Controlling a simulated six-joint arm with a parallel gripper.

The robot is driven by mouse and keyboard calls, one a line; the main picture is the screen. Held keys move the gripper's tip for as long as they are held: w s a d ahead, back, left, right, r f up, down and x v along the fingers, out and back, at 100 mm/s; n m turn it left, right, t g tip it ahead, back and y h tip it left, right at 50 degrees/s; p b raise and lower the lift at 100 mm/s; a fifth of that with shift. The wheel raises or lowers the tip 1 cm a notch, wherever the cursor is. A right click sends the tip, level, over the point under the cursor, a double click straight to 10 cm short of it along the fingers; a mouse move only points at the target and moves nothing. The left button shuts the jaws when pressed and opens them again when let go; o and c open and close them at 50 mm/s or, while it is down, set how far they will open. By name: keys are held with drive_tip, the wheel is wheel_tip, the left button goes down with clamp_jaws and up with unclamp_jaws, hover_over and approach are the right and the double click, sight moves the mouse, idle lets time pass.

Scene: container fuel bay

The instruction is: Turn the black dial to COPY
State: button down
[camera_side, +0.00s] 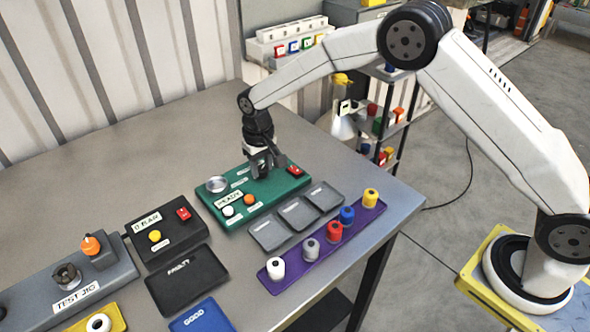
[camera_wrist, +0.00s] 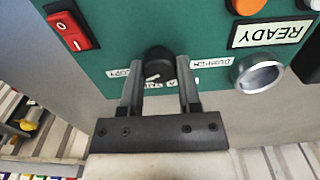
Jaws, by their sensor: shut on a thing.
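The black dial (camera_wrist: 157,62) sits on the green panel (camera_side: 228,193). In the wrist view my gripper (camera_wrist: 158,70) has one finger on each side of the dial and is shut on it. In the side view my gripper (camera_side: 262,168) points down onto the panel and hides the dial. Small white labels lie around the dial: one at its left (camera_wrist: 122,72), one at its right (camera_wrist: 211,62), and one partly covered by the fingers. A small white mark shows on the near side of the dial; I cannot tell exactly which label it points at.
The panel also bears a red switch (camera_wrist: 73,30), a silver ring (camera_wrist: 258,73), an orange button (camera_wrist: 246,5) and a READY label (camera_wrist: 269,34). Grey trays (camera_side: 270,232) and a purple strip (camera_side: 318,250) with several coloured knobs stand close by. The table behind the panel is clear.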

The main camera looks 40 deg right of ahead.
sight(266, 168)
drive_tip(key=shift+c, duration=1.5)
unclamp_jaws()
drive_tip(key=shift+r, duration=0.15)
drive_tip(key=shift+r, duration=3.75)
drive_tip(key=shift+s+d+r, duration=0.1)
drive_tip(key=shift+s+d, duration=0.2)
drive_tip(key=shift+d, duration=0.05)
drive_tip(key=s+d+t, duration=0.1)
drive_tip(key=s+d, duration=0.5)
drive_tip(key=s, duration=0.6)
drive_tip(key=s+d+t, duration=0.1)
drive_tip(key=s+d, duration=0.4)
drive_tip(key=s, duration=0.8)
drive_tip(key=shift+s+d+f+t, duration=0.15)
drive_tip(key=shift+d+f+t, duration=0.15)
drive_tip(key=shift+d+f, duration=0.1)
